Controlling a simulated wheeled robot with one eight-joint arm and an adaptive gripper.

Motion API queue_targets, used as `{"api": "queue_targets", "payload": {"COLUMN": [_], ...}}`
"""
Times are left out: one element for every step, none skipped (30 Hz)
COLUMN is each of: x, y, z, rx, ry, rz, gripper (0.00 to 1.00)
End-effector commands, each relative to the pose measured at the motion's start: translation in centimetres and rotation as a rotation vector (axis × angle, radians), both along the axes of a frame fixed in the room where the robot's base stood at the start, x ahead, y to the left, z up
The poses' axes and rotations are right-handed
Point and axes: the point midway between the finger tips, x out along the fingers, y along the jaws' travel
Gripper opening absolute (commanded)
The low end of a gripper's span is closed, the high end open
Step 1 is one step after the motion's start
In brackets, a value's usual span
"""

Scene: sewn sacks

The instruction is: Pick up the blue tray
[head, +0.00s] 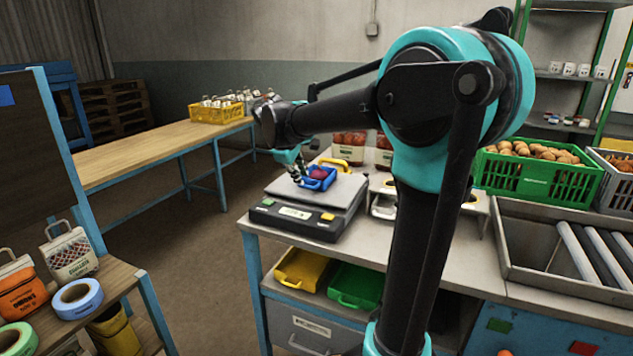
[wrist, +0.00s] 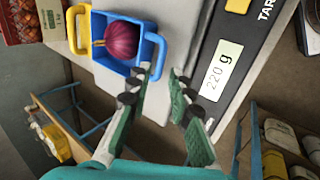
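The blue tray (head: 326,184) sits on the plate of a scale (head: 336,200) with a red onion (head: 319,174) in it. In the wrist view the tray (wrist: 114,65) is at the upper left, with the onion (wrist: 122,40) inside and a blue loop handle (wrist: 160,48) toward my gripper. My gripper (wrist: 163,75) is open, its fingertips apart near that handle's lower end; I cannot tell whether they touch it. In the head view my gripper (head: 294,168) is at the tray's left side.
A yellow loop handle (head: 335,162) shows just behind the blue tray. The scale display (wrist: 223,70) reads 220 g. White trays (head: 385,205) stand right of the scale, and filled sacks (head: 349,145) behind it. A green crate (head: 536,177) stands farther right.

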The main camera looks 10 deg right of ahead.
Motion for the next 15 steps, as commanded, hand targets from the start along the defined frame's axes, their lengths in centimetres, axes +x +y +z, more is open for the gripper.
{"api": "queue_targets", "payload": {"x": [0.1, 0.2, 0.3, 0.4, 0.6, 0.8, 1.0, 1.2, 1.4, 1.6, 1.8, 1.9, 2.1, 2.2, 2.3], "y": [-0.1, -0.1, -0.2, -0.3, -0.4, -0.6, -0.7, -0.9, -1.0, -1.2, -1.3, -1.4, -1.5, -1.6, -1.7], "z": [-0.2, -0.3, -0.5, -0.7, -1.0, -1.5, -1.9, -2.3, -2.8, -3.2, -3.5, -3.9, -4.1, -4.3, -4.5], "rx": [0.0, 0.0, 0.0, 0.0, 0.0, 0.001, 0.001, 0.001, 0.001, 0.001, 0.001, 0.001, 0.001, 0.001, 0.001], "ry": [0.0, 0.0, 0.0, 0.0, 0.0, 0.0, 0.0, 0.0, 0.001, 0.001, 0.001, 0.001, 0.001, 0.001, 0.001], "rz": [0.0, -0.001, -0.001, -0.001, -0.002, -0.003, -0.003, -0.003, -0.002, -0.002, -0.002, -0.002, -0.002, -0.002, -0.002], "gripper": [0.2, 0.2, 0.2, 0.2, 0.2, 0.2, 0.2, 0.2, 0.2, 0.2, 0.2, 0.2, 0.2, 0.2, 0.2]}}
